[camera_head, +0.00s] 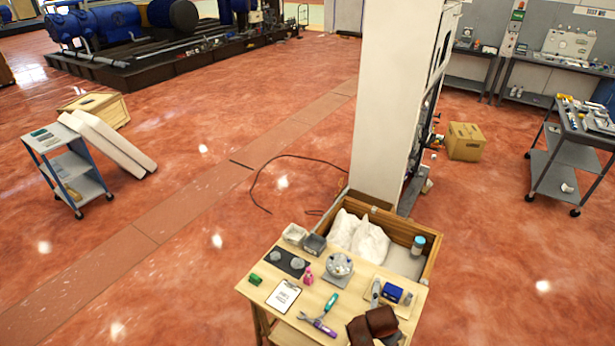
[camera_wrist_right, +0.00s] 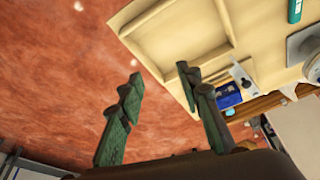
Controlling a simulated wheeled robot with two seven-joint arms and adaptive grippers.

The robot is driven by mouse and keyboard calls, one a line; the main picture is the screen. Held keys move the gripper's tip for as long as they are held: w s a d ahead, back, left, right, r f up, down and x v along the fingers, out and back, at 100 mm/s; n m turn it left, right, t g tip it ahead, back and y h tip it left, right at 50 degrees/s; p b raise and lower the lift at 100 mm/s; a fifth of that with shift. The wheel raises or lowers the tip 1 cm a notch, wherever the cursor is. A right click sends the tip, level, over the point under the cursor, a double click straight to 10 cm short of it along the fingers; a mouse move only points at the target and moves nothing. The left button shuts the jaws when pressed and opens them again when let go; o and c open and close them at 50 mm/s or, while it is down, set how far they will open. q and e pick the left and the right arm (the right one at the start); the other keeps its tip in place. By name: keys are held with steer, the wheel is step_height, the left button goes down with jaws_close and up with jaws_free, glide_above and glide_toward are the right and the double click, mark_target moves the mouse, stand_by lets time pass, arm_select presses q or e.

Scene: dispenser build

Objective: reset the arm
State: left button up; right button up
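My right gripper (camera_wrist_right: 159,75) shows in the right wrist view. Its two green fingers stand apart with nothing between them, so it is open and empty. Red floor shows between the fingers. The wooden worktable's pale edge and a blue item (camera_wrist_right: 228,95) lie beyond and to the right of the fingers. My left gripper shows in no frame.

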steer(key=s+d+r+n+y, duration=0.1)
steer(key=s+d+r+n, duration=0.15)
steer(key=s, duration=0.55)
steer(key=s+d+r+n+t, duration=0.1)
steer(key=s+d+n, duration=0.25)
steer(key=s, duration=0.45)
steer(key=s+d+r+n+y, duration=0.15)
steer(key=s+n, duration=0.25)
steer(key=s, duration=0.4)
step_height(320, 180, down, 35)
steer(key=b, duration=0.8)
arm_select(q)
step_height(320, 180, down, 16)
steer(key=s+b, duration=0.2)
steer(key=b, duration=0.5)
steer(key=shift+s+r, duration=0.25)
steer(key=shift+s, duration=0.05)
arm_select(e)
steer(key=s+f+g, duration=0.1)
steer(key=s+f, duration=0.9)
steer(key=f, duration=0.3)
steer(key=s+f+n+g, duration=0.1)
steer(key=s+f, duration=1)
steer(key=f, duration=0.3)
steer(key=shift+a+f+n, duration=0.25)
steer(key=shift+f+n, duration=0.05)
